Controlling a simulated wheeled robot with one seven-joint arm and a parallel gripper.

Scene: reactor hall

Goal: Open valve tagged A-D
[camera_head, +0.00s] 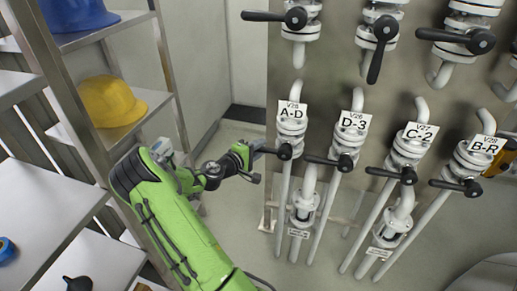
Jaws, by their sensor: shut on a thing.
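The valve tagged A-D (291,128) is the leftmost of the lower row, a white pipe valve with a black lever handle (270,151). The lever points left from its hub, roughly level and across the pipe. My gripper (255,158), at the end of my green arm, comes from the left and is shut on the outer end of this lever. The gripper's own fingers are small in the view and partly hide the lever's tip.
Valves D-3 (346,142), C-2 (409,152) and B-R (473,161) stand to the right, their levers also pointing left. More valves with black levers (379,45) are above. A shelf rack with a yellow helmet (110,101) and blue helmet (77,15) stands left.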

